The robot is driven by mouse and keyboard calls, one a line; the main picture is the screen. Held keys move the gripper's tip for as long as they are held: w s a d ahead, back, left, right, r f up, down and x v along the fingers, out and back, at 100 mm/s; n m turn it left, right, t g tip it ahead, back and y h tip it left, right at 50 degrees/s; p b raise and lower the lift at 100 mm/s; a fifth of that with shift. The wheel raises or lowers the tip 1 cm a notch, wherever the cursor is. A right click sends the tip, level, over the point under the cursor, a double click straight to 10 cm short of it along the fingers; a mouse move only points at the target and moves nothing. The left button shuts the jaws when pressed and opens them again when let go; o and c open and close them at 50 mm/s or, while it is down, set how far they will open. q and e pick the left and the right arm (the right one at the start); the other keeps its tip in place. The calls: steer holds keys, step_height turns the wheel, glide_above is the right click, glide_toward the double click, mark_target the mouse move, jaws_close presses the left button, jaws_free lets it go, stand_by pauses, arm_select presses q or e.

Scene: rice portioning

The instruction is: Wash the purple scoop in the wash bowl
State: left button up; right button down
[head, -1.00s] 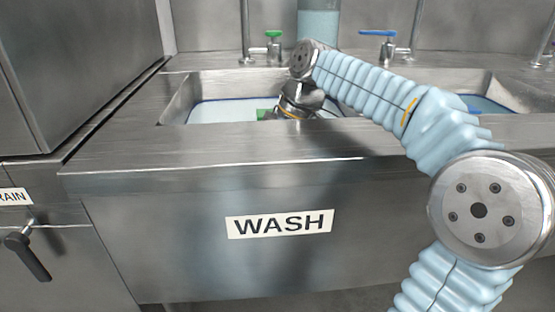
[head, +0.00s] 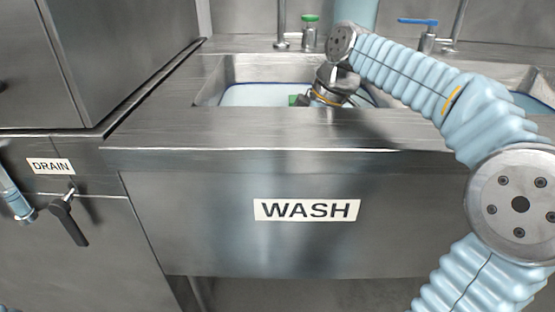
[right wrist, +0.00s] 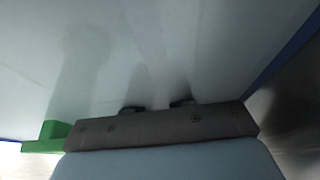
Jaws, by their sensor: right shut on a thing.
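The wash bowl (head: 240,96) is pale with a dark blue rim and sits in the left sink basin. My right gripper (right wrist: 157,106) is down inside or just over the bowl. In the wrist view only its dark fingertips show past the palm, with the pale bowl behind them. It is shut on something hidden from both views. No purple scoop can be made out. A small green piece (right wrist: 45,139) shows beside the palm, and in the head view (head: 293,100) just left of the gripper; I cannot tell what it belongs to. My left gripper is not in view.
The steel sink front carries a WASH label (head: 306,210), and its front edge runs below my right arm. Taps with green (head: 310,18) and blue (head: 418,21) handles stand behind. A tall steel cabinet (head: 120,60) and a drain lever (head: 68,220) are on the left.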

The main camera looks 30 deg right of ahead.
step_height(320, 180, up, 21)
steer(key=p, duration=0.8)
steer(key=shift+p, duration=0.3)
stand_by(1.8)
